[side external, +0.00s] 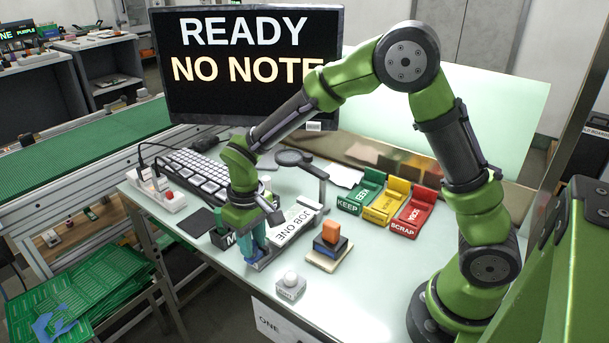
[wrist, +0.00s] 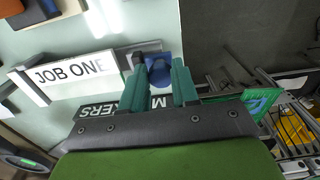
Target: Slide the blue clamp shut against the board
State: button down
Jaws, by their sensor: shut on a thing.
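The blue clamp (wrist: 160,69) shows in the wrist view between my teal fingertips. My gripper (wrist: 159,62) is shut on it, and the fingers hide part of it. The white JOB ONE label (wrist: 70,74) lies left of my fingers in the wrist view.
A MARKERS holder (wrist: 105,108) stands close beside my gripper. A magnifier (side external: 292,158) stands behind the fixture. An orange block on a stack (side external: 328,247) and a white-knobbed box (side external: 291,286) are nearby. Green, yellow and red bins (side external: 411,214) stand right. The front right tabletop is clear.

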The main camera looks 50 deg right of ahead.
jog(key=shift+d, duration=1.9)
jog(key=c, duration=0.8)
grip_release()
jog(key=shift+c, duration=0.2)
jog(key=shift+a+r, duration=0.1)
jog(key=shift+a, duration=0.05)
jog(key=shift+r, duration=0.25)
notch_tip(320, 180, up, 16)
jog(key=shift+r, duration=0.15)
